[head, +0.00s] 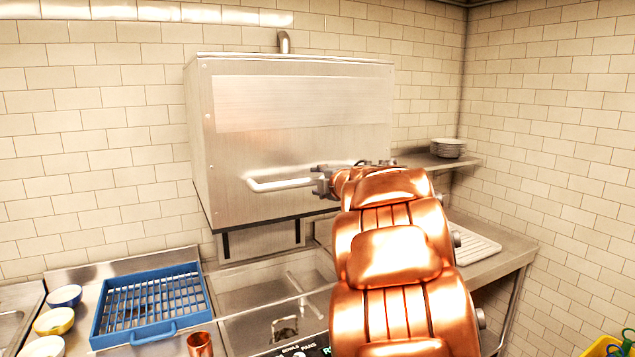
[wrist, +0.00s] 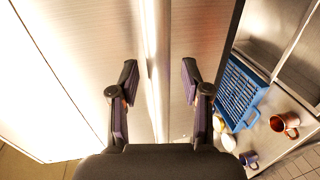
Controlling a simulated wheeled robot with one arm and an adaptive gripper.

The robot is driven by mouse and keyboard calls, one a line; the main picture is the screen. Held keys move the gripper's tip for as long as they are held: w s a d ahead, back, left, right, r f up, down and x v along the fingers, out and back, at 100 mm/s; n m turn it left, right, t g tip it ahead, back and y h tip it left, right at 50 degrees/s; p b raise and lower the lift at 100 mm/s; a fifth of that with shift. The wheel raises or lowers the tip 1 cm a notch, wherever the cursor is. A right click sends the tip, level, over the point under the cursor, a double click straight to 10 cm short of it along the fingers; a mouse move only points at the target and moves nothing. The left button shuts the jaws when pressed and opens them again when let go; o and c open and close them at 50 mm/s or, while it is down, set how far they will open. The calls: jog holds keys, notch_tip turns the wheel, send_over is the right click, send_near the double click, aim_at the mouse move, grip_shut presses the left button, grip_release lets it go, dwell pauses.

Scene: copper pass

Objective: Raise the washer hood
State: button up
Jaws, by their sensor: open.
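The washer hood (head: 290,135) is a large stainless steel box in the middle of the head view. Its lower edge stands above the basin, with a gap showing a back panel beneath. A pale bar handle (head: 280,185) runs across the lower part of its front. My gripper (head: 319,183) is at the right end of this handle, my arm hiding what lies behind. In the wrist view my gripper (wrist: 159,74) is open, and the handle (wrist: 153,50) runs between its two fingers, apart from both. The hood front (wrist: 80,55) fills much of that view.
A blue dish rack (head: 150,303) sits left of the steel basin (head: 250,290), with bowls (head: 54,321) and a copper mug (head: 200,344) nearby. A shelf with stacked plates (head: 448,147) and a counter with a white ribbed board (head: 478,247) are at right.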

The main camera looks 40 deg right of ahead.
jog(key=v, duration=1.1)
jog(key=shift+r, duration=0.1)
dwell(0.4)
jog(key=s+a+f+m+g+h, duration=0.1)
jog(key=s+a+f+m+g, duration=0.3)
jog(key=f, duration=0.3)
jog(key=s+a+f+m+g+h+b, duration=0.1)
jog(key=s+a+f+m+g, duration=0.3)
jog(key=f+m, duration=0.3)
jog(key=s+a+f+m+g+h, duration=0.1)
jog(key=s+a+f+m+g, duration=0.1)
jog(key=s+a+f+m, duration=0.35)
jog(key=s+a+f+g+y, duration=0.3)
jog(key=s+a+f, duration=0.3)
jog(key=s+a, duration=0.3)
jog(key=s+a+f+g+y, duration=0.2)
jog(key=s+a+f+g, duration=0.2)
jog(key=s+a, duration=0.5)
notch_tip(320, 180, down, 2)
jog(key=shift+s+f+y+b, duration=0.25)
jog(key=shift+s+y+b, duration=0.2)
jog(key=shift+s, duration=0.75)
